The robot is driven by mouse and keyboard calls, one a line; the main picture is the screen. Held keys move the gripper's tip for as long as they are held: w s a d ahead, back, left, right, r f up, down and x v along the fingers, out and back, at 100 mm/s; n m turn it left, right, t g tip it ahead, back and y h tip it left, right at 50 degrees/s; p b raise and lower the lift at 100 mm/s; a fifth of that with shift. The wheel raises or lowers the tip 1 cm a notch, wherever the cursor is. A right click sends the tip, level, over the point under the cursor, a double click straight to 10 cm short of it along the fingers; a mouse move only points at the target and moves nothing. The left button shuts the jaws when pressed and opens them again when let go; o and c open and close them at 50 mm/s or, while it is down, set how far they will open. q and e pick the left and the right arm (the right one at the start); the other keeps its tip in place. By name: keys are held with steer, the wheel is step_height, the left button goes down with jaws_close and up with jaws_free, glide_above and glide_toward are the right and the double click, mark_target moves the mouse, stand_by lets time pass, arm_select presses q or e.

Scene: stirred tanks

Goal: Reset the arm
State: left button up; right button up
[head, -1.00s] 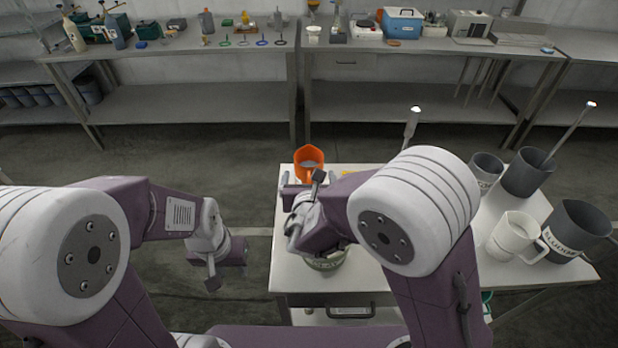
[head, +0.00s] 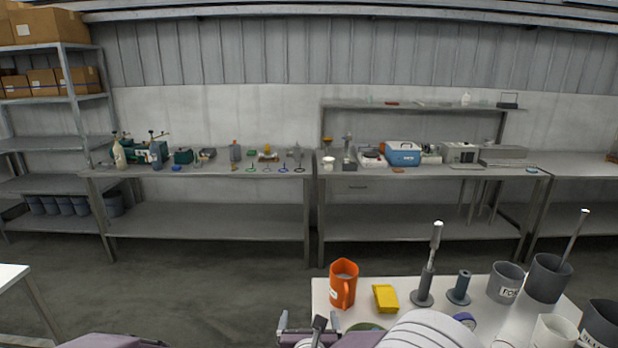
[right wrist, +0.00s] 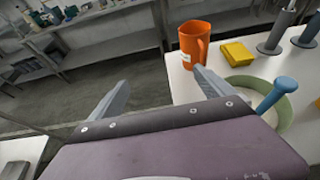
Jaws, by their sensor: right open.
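My right gripper (head: 309,322) shows at the bottom middle of the head view, at the near left corner of the white table (head: 322,292). In the right wrist view its two fingers (right wrist: 160,90) are spread wide, with nothing between them. An orange jug (head: 343,284) stands upright beyond the fingers and apart from them; it also shows in the right wrist view (right wrist: 190,45). Only a purple piece of my left arm shows at the bottom left of the head view. The left gripper is out of view.
Long grey benches (head: 210,170) stand along the back wall. Open floor lies between benches and table.

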steer(key=w+d+r+m+g+h, duration=0.15)
steer(key=d+m+h, duration=0.4)
steer(key=d, duration=1.15)
steer(key=s+d+f+m+g+h, duration=0.3)
steer(key=s+d+m+g, duration=0.3)
steer(key=s+d+m, duration=0.5)
steer(key=s+d+f+m+g+y, duration=0.1)
steer(key=s+f+m+g+y, duration=0.2)
steer(key=s+f+m+g, duration=0.35)
steer(key=s+a+f+m+t+y, duration=0.1)
steer(key=s+a+m+y, duration=0.2)
steer(key=a+m, duration=0.8)
steer(key=m+y, duration=0.2)
steer(key=shift+s+f+t+y, duration=0.15)
steer(key=shift+s+t+y, duration=0.05)
steer(key=shift+t+y, duration=0.15)
